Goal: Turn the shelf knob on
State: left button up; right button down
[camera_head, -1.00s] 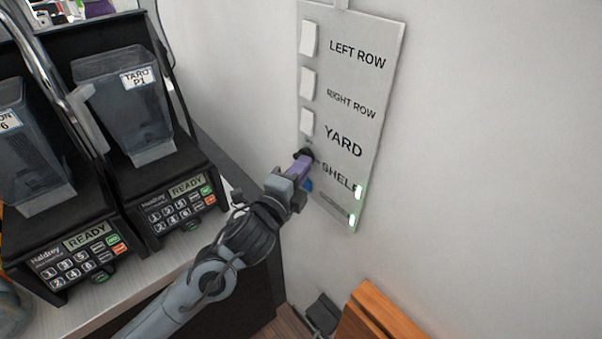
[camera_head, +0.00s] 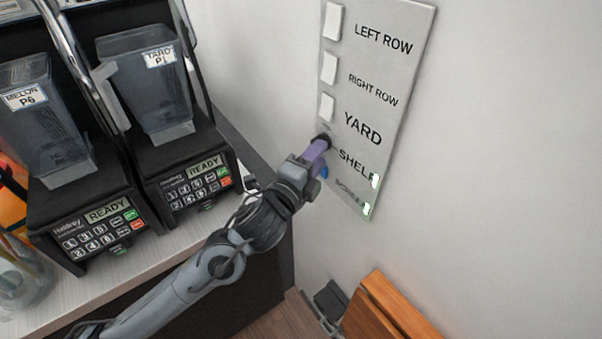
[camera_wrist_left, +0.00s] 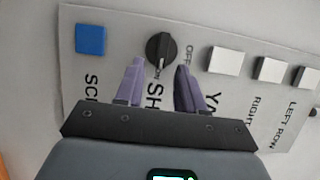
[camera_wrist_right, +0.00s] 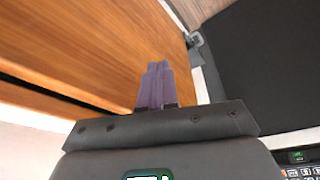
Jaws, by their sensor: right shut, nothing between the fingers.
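The black shelf knob (camera_wrist_left: 160,48) sits on the grey wall panel (camera_wrist_left: 120,30), between the blue button (camera_wrist_left: 91,39) and the white switches. ON and OFF marks show beside it. My left gripper (camera_wrist_left: 160,66) is open in the left wrist view, with one purple finger on either side of the knob; I cannot tell whether they touch it. In the head view my left gripper (camera_head: 318,152) is at the panel beside the SHELF label and partly covers the knob (camera_head: 323,139). My right gripper (camera_wrist_right: 157,68) is shut and empty, before a wooden surface.
Three white switches (camera_head: 329,68) line the panel above the knob. Black dispensers (camera_head: 188,165) reading READY stand on the counter (camera_head: 165,232) at left. An orange-brown wooden piece (camera_head: 395,305) is below the panel.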

pick_arm(q)
jog(key=v, duration=0.9)
jog(key=shift+s+a+b, duration=0.15)
jog(key=shift+s+b, duration=0.15)
jog(key=s+a+f+n+g+y, duration=0.2)
jog(key=s+f+n, duration=0.3)
jog(key=f, duration=0.6)
jog(key=s+a+f+n+g+y, duration=0.2)
jog(key=s+f+n, duration=0.3)
jog(key=f, duration=0.6)
jog(key=s+a+f+n+g+y, duration=0.2)
jog(key=s+a+f+n+g, duration=0.25)
jog(key=s+a+n, duration=0.35)
jog(key=s+a+f+n+g+y, duration=0.35)
jog(key=s+a+f, duration=0.2)
jog(key=s, duration=0.45)
notch_tip(320, 180, up, 29)
jog(key=p, duration=2.9)
jog(key=shift+w+a+h, duration=0.15)
jog(key=shift+w+h, duration=0.15)
jog(key=shift+h, duration=0.15)
